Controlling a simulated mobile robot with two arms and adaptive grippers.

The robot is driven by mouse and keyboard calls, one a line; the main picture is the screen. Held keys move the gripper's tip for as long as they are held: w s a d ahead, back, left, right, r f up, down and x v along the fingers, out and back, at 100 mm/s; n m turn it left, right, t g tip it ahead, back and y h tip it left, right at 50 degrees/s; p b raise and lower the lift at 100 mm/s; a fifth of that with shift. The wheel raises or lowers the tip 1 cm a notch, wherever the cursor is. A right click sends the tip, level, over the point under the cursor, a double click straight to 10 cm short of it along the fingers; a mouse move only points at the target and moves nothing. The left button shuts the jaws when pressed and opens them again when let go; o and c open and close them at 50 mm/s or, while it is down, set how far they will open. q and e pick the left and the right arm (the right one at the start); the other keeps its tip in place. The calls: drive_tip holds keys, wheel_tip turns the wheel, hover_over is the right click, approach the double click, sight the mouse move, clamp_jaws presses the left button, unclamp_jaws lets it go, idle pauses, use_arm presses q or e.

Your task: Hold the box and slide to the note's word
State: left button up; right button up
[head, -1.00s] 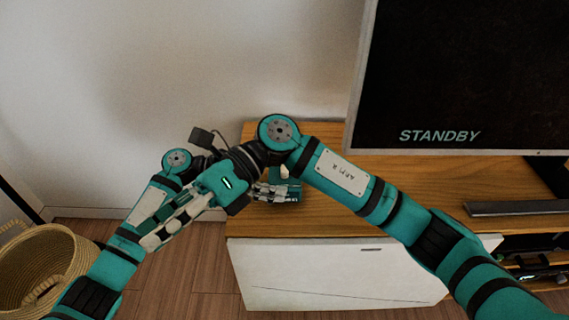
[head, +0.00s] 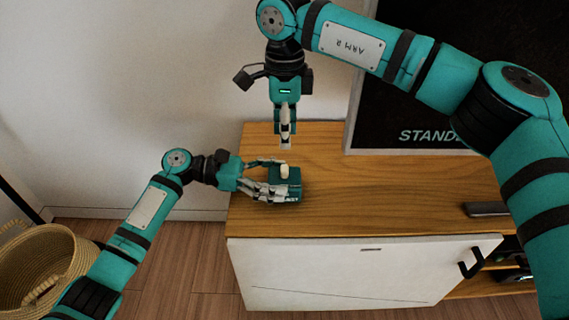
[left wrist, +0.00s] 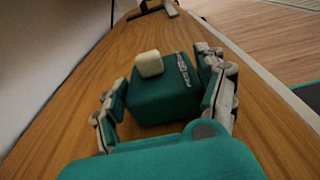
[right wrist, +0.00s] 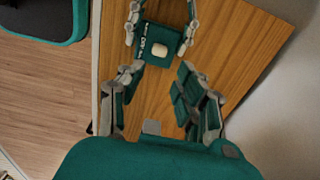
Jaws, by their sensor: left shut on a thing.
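A small teal box (head: 290,186) with a cream slider knob (head: 284,171) on top stands near the left end of the wooden cabinet top. White lettering on it is too small to read surely. My left gripper (head: 272,182) is shut on the box, a finger along each of two sides, as the left wrist view shows with the box (left wrist: 165,105). My right gripper (head: 286,142) hangs fingers down behind the box, apart from it. In the right wrist view its fingers (right wrist: 158,88) stand apart with nothing between them. No note is seen.
A white door (head: 330,270) is below. A woven basket (head: 60,265) stands on the floor at left.

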sight(285, 168)
wheel_tip(285, 168, down, 9)
drive_tip(key=shift+f, duration=0.2)
drive_tip(key=shift+c, duration=0.4)
clamp_jaws()
